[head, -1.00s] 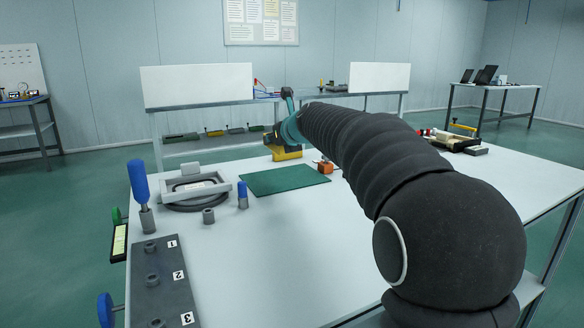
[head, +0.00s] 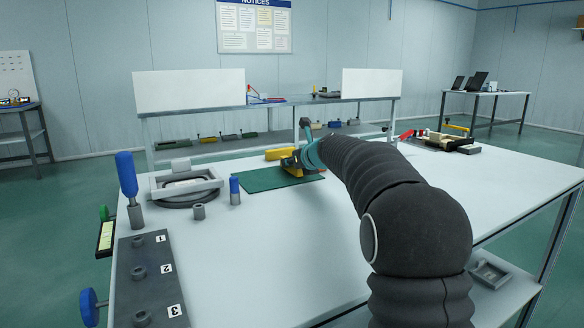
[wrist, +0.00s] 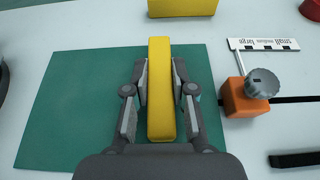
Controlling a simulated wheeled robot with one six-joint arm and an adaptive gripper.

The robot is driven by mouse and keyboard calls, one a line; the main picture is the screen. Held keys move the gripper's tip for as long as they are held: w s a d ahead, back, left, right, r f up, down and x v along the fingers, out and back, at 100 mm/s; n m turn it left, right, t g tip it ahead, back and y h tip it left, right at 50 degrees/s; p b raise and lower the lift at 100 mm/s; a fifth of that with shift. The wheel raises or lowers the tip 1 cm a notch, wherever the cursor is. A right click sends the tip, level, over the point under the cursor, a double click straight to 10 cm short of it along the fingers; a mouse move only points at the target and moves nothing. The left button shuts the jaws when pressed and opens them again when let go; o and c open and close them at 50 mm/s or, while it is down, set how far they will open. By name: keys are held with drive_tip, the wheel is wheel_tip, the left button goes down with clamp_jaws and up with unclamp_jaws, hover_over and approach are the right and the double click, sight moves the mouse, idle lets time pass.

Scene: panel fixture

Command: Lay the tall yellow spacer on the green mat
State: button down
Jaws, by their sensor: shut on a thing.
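The tall yellow spacer (wrist: 160,110) is a long bar between the fingers of my gripper (wrist: 161,82), which is shut on its two sides. In the wrist view it lies lengthwise over the green mat (wrist: 75,110), its far end near the mat's far edge. I cannot tell whether it touches the mat. In the head view my gripper (head: 294,163) is low over the far right part of the mat (head: 258,181), and the arm partly hides it and the spacer.
Another yellow block (wrist: 183,7) lies just beyond the mat. An orange block with a grey knob (wrist: 246,97) and a size label (wrist: 265,45) are right of it. A grey frame (head: 185,184), a blue-topped peg (head: 234,190) and a numbered plate (head: 150,280) stand left.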

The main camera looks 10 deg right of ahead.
drive_tip(key=shift+f, duration=0.15)
drive_tip(key=c, duration=1)
unclamp_jaws()
drive_tip(key=shift+r, duration=0.2)
drive_tip(key=v, duration=1.2)
drive_tip(key=shift+s, duration=0.1)
